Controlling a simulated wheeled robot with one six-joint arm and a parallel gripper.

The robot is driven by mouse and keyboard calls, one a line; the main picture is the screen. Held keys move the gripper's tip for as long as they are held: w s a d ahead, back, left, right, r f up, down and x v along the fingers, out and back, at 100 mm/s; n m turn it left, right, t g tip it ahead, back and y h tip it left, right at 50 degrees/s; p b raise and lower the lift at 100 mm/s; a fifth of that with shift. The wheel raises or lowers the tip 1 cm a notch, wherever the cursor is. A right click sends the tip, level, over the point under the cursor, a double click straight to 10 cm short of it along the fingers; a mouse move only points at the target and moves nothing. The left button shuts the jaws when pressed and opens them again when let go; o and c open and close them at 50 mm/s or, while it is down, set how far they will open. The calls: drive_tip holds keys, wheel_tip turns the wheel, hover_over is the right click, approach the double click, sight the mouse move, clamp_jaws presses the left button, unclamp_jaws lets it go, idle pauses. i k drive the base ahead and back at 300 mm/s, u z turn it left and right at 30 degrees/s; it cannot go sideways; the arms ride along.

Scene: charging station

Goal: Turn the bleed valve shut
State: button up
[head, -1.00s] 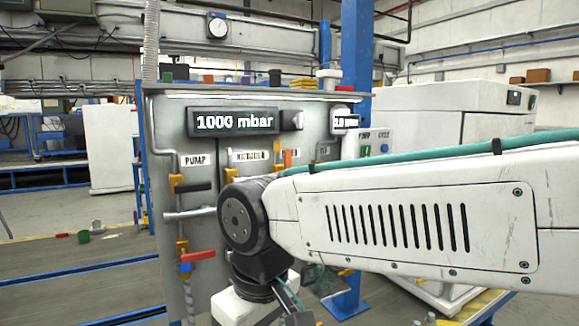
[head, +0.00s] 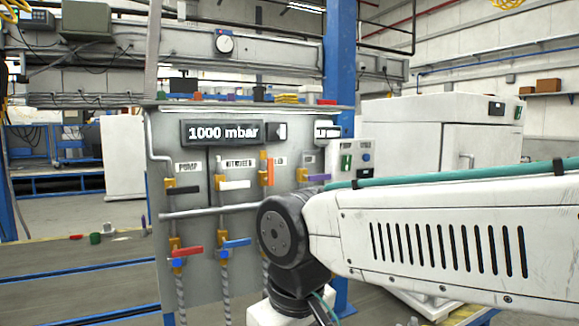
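A grey valve panel (head: 207,215) stands ahead, with a display (head: 222,133) reading 1000 mbar. Its upper row has a black handle (head: 184,189) under the PUMP label, a white handle (head: 235,185) under NITROGEN, an upright orange handle (head: 270,172) and a level purple handle (head: 313,177). The label by the orange handle is partly covered, so I cannot surely tell which is the bleed valve. Below are a red handle (head: 188,251) and a blue handle (head: 236,243). My arm covers the panel's lower right. My gripper is out of the frame, below.
A blue post (head: 338,60) rises behind the panel's right side, near a small box with buttons (head: 352,158). A large white cabinet (head: 440,135) stands at the back right. Small items, including a green cup (head: 95,239), lie at the left. A pipe (head: 210,210) crosses the panel front.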

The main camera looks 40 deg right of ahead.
sight(270, 179)
drive_tip(key=z, duration=1.9)
drive_tip(key=k, duration=0.7)
drive_tip(key=u, duration=0.9)
drive_tip(key=i, duration=1)
drive_tip(key=u, duration=0.05)
